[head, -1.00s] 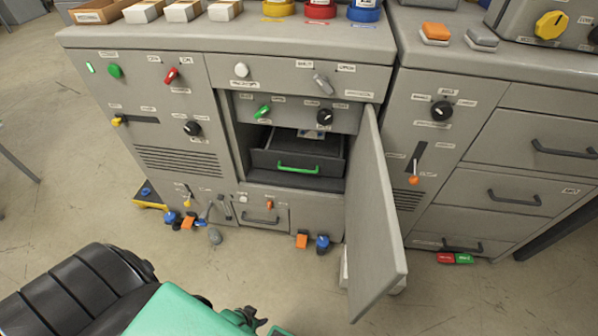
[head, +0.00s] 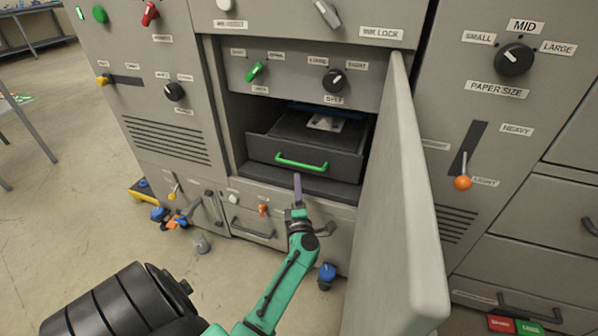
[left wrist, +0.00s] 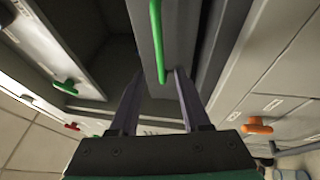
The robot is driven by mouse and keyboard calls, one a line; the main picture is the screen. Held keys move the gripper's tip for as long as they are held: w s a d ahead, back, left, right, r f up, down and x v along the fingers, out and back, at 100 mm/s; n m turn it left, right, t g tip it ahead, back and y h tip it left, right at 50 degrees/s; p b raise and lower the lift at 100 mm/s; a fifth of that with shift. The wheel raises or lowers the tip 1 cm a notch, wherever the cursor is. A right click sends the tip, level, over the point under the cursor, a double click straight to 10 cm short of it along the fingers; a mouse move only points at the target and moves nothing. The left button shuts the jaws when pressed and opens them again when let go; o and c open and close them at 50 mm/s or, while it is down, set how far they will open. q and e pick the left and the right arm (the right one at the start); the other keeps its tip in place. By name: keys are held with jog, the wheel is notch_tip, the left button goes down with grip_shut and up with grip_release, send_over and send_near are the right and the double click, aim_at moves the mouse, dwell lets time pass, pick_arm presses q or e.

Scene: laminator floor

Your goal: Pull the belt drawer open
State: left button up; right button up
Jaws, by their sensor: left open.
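The belt drawer (head: 318,161) is a dark grey tray with a green bar handle (head: 301,163), low in the open bay of the grey machine. Its front stands inside the bay, and part of its interior shows above it. My left gripper (head: 298,184) is open just below and in front of the handle. In the left wrist view the open fingers (left wrist: 156,84) point at the drawer, with the green handle (left wrist: 157,45) lined up with the gap between them. I cannot tell whether they reach around it. My right gripper is not in view.
The bay's grey door (head: 398,200) stands open to the right, its edge jutting toward me. A green knob (head: 255,72) and a black knob (head: 334,81) sit above the drawer. A lower panel with a dark handle (head: 253,228) lies beneath. The floor at left is mostly clear.

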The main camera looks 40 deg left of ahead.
aim_at(297, 168)
pick_arm(q)
jog(key=b+x, duration=0.1)
jog(key=x, duration=0.6)
jog(key=shift+w+a, duration=0.25)
grip_shut()
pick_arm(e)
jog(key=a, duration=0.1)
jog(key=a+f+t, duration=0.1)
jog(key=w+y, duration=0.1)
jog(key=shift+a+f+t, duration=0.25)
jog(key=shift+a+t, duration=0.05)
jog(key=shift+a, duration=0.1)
pick_arm(q)
jog(key=shift+d, duration=0.1)
